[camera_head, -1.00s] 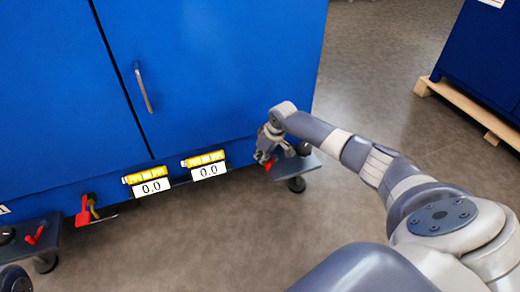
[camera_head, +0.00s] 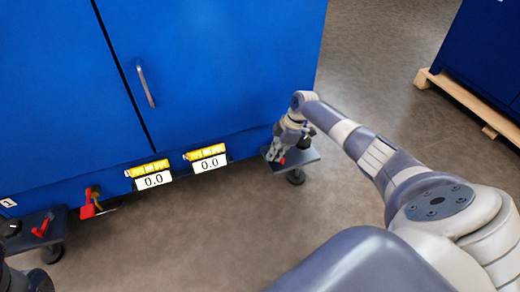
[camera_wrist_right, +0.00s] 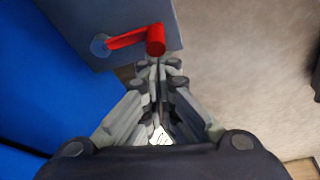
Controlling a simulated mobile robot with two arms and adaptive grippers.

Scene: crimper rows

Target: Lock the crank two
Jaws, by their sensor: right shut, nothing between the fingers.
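A red crank (camera_wrist_right: 130,38) sits on a dark grey corner plate (camera_wrist_right: 90,18) under the blue cabinet, its knob end toward my right gripper (camera_wrist_right: 158,68). The gripper's fingers are shut and empty, with the tips just below the knob in the wrist view; I cannot tell whether they touch it. In the head view my right gripper (camera_head: 276,154) is over the plate (camera_head: 308,156) at the cabinet's right corner and partly covers the crank. Another red crank (camera_head: 43,225) is on a similar plate at the lower left. My left gripper is not clearly in view.
The blue cabinet (camera_head: 220,60) has a vertical handle (camera_head: 146,86) and two yellow-and-white labels reading 0.0 along its lower edge. A red piece (camera_head: 88,207) hangs at its lower left. Floor is clear in front. Another blue cabinet stands on a wooden pallet (camera_head: 470,100) at right.

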